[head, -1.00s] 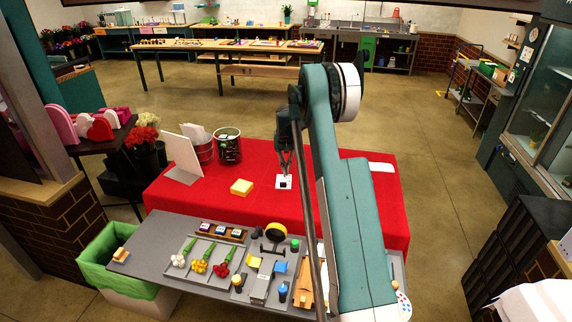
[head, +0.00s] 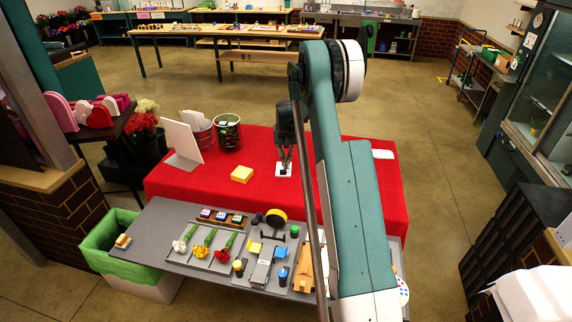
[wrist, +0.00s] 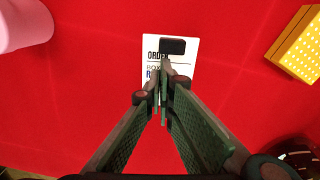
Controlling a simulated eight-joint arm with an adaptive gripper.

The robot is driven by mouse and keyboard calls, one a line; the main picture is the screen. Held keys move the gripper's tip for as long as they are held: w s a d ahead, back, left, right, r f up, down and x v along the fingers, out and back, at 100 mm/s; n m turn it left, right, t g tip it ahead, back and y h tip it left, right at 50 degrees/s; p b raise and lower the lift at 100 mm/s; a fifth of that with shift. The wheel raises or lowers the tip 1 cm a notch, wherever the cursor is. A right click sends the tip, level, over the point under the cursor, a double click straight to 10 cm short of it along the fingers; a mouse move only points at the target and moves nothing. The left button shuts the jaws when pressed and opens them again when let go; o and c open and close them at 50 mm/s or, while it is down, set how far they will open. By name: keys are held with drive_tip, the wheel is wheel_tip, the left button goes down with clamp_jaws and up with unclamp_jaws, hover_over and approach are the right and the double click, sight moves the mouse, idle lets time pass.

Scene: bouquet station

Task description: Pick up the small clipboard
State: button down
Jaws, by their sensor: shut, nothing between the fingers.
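The small clipboard (head: 281,174) lies flat on the red-covered table, near its middle. In the wrist view it is a white sheet (wrist: 185,68) with printed words, including "ORDER", and a black clip (wrist: 173,46) at its top edge. My gripper (head: 286,169) points down over it. In the wrist view my gripper (wrist: 162,92) has its fingers together and nothing between them. The fingertips cover the clipboard's lower middle. I cannot tell whether they touch it.
A yellow block (head: 241,174) sits left of the clipboard. A white upright board (head: 182,142) and a dark container (head: 228,132) stand further left. A grey workbench (head: 160,228) with flowers and tools is in front. The red cloth (head: 225,192) around the clipboard is mostly bare.

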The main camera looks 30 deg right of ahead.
sight(286, 201)
drive_tip(key=shift+s, duration=0.1)
drive_tip(key=s+a+b, duration=0.2)
drive_tip(key=s+a, duration=0.2)
drive_tip(key=s, duration=0.2)
drive_tip(key=s+a+b, duration=0.2)
drive_tip(key=s+a, duration=0.1)
drive_tip(key=s, duration=0.3)
drive_tip(key=s+a+b, duration=0.2)
drive_tip(key=s+a, duration=0.2)
drive_tip(key=s, duration=0.1)
drive_tip(key=shift+s+a, duration=0.3)
drive_tip(key=shift+s, duration=0.1)
drive_tip(key=shift+r, duration=0.15)
wheel_tip(286, 201, up, 12)
idle(1.0)
drive_tip(key=c, duration=1.2)
unclamp_jaws()
